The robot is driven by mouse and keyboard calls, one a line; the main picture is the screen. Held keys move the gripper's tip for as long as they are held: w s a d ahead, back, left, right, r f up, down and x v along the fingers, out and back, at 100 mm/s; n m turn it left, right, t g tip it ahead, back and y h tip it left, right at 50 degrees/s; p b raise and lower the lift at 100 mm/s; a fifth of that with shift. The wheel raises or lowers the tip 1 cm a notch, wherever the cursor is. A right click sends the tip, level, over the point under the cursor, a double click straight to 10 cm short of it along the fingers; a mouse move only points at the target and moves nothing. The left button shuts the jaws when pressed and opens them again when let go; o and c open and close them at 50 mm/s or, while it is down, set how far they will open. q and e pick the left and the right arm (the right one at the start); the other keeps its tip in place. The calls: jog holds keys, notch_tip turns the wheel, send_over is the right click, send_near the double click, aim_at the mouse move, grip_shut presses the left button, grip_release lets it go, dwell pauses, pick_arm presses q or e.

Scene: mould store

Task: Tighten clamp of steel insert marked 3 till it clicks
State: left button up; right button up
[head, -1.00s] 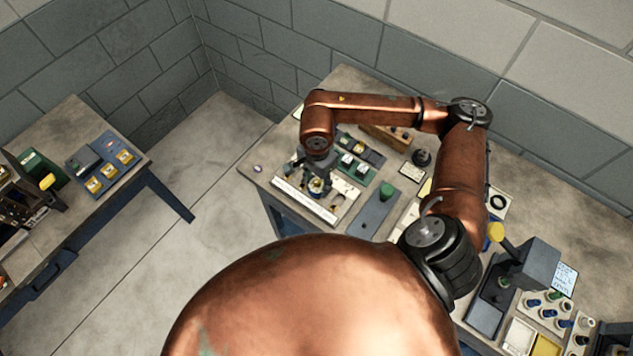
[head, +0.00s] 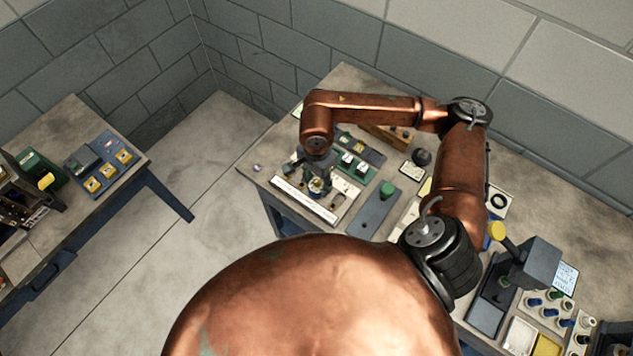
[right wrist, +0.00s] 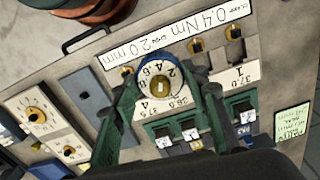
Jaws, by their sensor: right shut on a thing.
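My right gripper (head: 316,184) points down at the pale panel at the near left end of the bench. In the right wrist view its green fingers (right wrist: 163,92) are shut around a round white numbered dial (right wrist: 158,79) with a brass centre. A strip label (right wrist: 190,28) beside it reads "0.4 Nm" and "20 mm". Brass-and-black clamp knobs (right wrist: 195,45) sit along that strip. Plates below carry figures, one ending in "1" (right wrist: 238,77) and one in "4". I cannot make out a plate marked 3; the fingers cover part of that row. My left gripper is not in view.
Green and grey blocks (head: 355,168) stand close behind the gripper. A grey plate with a green knob (head: 386,190) lies to its right. Another bench (head: 130,180) stands at left, across open floor.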

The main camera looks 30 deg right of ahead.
jog(key=shift+m+b, duration=0.35)
jog(key=shift+m, duration=1.75)
jog(key=shift+m, duration=0.9)
jog(key=shift+f+b, duration=0.1)
jog(key=shift+b, duration=0.25)
jog(key=shift+m, duration=0.8)
jog(key=shift+b, duration=0.3)
